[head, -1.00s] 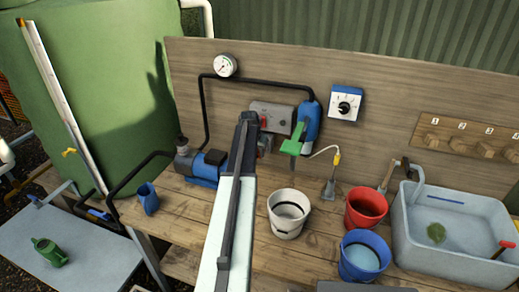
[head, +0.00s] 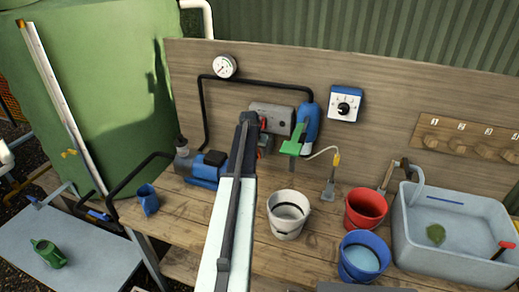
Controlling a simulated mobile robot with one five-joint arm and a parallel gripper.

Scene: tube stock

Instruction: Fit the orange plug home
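A small yellow-orange piece (head: 337,159) shows at the end of a thin white lead, above a grey stand (head: 329,188) on the bench; I cannot tell whether it is the orange plug. No other clear orange plug shows. My arm reaches away from the camera towards the grey box (head: 283,118) on the back board. My gripper is mostly hidden behind the arm's far end, and its fingers cannot be made out. Small red and grey parts show just right of the arm's end, beside the box.
A blue pump (head: 207,172) is left of my arm. A white bucket (head: 287,218), a red bucket (head: 366,208), a blue bucket (head: 364,257) and a grey sink (head: 418,258) stand to the right. A blue jug (head: 147,202) is at the bench's left end.

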